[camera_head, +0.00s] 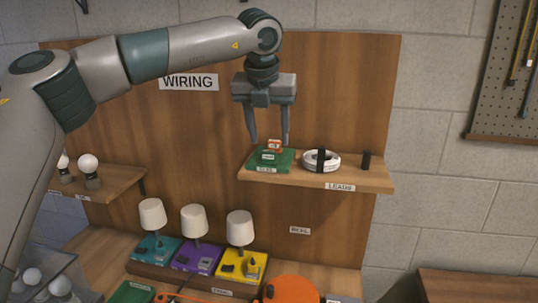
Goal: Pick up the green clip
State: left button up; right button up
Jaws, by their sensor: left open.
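The green clip (268,156) appears as a small green shape on the green tray (286,166), at the left end of the upper wall shelf. It lies close to an orange clip (274,145), and its outline is hard to make out at this size. My left gripper (269,142) points down with its fingers apart, one on each side above the tray. It looks empty, and I cannot tell whether a fingertip touches anything. My right gripper is not in view.
The shelf (368,183) also holds a white coiled lead (332,163) and a small black cylinder (366,160). Below stand a teal lamp (153,216), a purple lamp (194,222) and a yellow lamp (240,229). A wooden panel (340,80) rises behind the shelf.

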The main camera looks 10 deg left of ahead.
aim_at(269, 151)
pick_arm(q)
jog(key=shift+w+f+p, duration=0.15)
jog(key=shift+p, duration=0.25)
jog(key=shift+w+a+f+p, duration=0.15)
jog(key=shift+w+f+p, duration=0.1)
jog(key=shift+f+p, duration=0.3)
jog(key=shift+w+a+f+p, duration=0.15)
jog(key=shift+w+f+p, duration=0.15)
jog(key=shift+p, duration=0.3)
jog(key=shift+p+x, duration=0.5)
jog(key=shift+x, duration=0.5)
jog(key=shift+f, duration=0.45)
jog(key=c, duration=1.1)
